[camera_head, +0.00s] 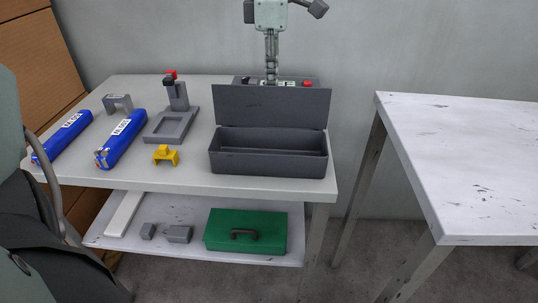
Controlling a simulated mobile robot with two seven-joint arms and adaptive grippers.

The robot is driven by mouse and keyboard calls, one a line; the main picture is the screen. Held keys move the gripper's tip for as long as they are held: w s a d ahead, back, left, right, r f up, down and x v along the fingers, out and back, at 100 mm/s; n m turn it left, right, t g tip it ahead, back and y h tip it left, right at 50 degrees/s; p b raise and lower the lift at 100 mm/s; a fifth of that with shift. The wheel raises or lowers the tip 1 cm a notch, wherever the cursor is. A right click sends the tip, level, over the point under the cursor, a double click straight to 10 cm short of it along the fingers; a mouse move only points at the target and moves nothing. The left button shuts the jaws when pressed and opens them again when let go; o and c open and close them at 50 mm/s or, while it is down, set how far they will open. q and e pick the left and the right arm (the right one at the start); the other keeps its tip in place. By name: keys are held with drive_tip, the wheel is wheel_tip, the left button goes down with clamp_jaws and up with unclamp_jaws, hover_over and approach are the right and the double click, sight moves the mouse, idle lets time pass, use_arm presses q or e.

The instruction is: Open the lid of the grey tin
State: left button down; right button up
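The dark grey tin (268,163) stands on the near right part of the white-topped table. It is a long, open box, and its inside looks empty. Its lid (271,107) stands raised, almost upright, along the back edge of the box. Neither of my grippers shows in the head view, and nothing is seen touching the tin or its lid.
Left on the table (210,184) are two blue cylinders (122,139) (66,137), a grey fixture (172,125), a grey bracket (118,103) and a yellow piece (166,155). A device (271,50) stands behind the tin. A green box (245,231) sits below. The right table (470,150) is bare.

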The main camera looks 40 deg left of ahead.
use_arm(q)
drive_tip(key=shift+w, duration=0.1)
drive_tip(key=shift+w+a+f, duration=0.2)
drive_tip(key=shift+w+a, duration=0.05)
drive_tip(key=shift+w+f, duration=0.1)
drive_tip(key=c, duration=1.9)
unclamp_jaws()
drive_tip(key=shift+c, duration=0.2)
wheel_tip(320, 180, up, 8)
drive_tip(key=p, duration=0.1)
